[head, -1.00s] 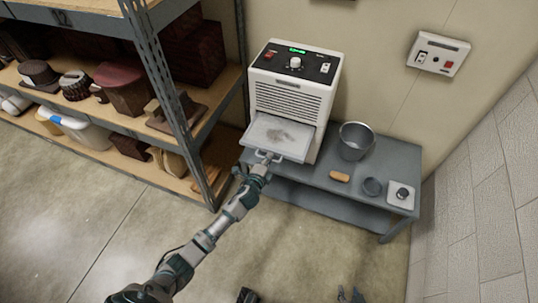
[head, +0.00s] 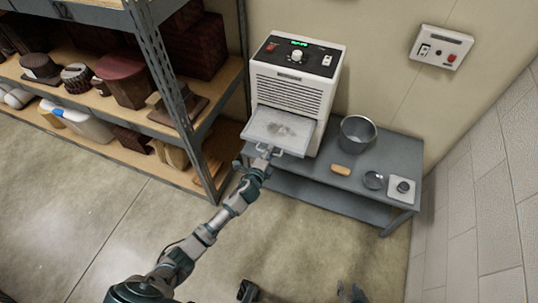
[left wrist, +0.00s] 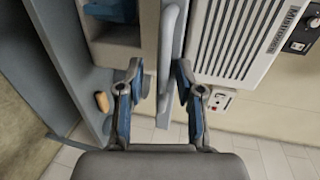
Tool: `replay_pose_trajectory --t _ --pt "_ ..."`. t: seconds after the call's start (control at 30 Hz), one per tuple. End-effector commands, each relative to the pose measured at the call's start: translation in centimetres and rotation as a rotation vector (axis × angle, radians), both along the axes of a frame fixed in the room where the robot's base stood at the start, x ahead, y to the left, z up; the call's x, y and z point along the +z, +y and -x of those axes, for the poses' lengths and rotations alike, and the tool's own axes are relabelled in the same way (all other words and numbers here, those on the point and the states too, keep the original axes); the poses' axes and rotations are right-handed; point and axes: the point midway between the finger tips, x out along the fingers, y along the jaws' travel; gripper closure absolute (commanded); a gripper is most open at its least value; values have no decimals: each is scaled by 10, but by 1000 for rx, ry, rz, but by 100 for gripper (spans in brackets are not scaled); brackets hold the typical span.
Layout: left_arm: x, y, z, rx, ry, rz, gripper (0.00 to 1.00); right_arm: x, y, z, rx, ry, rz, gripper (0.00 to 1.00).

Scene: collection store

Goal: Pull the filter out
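The filter (head: 268,128) is a flat pale tray with a grey dusty patch. It sticks out of the front of the white dehumidifier-like unit (head: 292,95), below its louvres, roughly level. Its front edge has a pale bar handle, which runs upright in the left wrist view (left wrist: 169,50). My left gripper (head: 265,155) is at this handle. In the left wrist view its two blue-padded fingers (left wrist: 155,95) stand apart on either side of the handle, with a visible gap. My right gripper (head: 352,293) shows only as a small dark piece at the bottom edge; its fingers are unclear.
The unit stands on a grey metal table (head: 310,170) with a metal bucket (head: 357,135), a tan block (head: 341,173), a round dark dish (head: 373,181) and a small white plate with a knob (head: 402,188). Shelving (head: 165,75) stands close on the left. The floor in front is clear.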

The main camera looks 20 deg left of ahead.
Motion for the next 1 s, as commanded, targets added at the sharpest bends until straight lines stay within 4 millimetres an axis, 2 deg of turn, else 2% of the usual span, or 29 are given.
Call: replay_pose_trajectory --t 0.17,0.4,0.6,0.8,1.0 --pt "2 1 15 0 0 -1 64 1 0 1 0 -2 1 60" --pt "13 2 67 -1 2 -1 64 1 0 1 0 -1 1 60" --pt "20 3 102 -1 3 -1 64 1 0 1 1 -1 0 60" --pt "23 3 116 -1 2 0 64 1 0 1 0 -1 1 60" --pt "23 3 116 0 2 0 64 1 0 1 1 0 1 60"
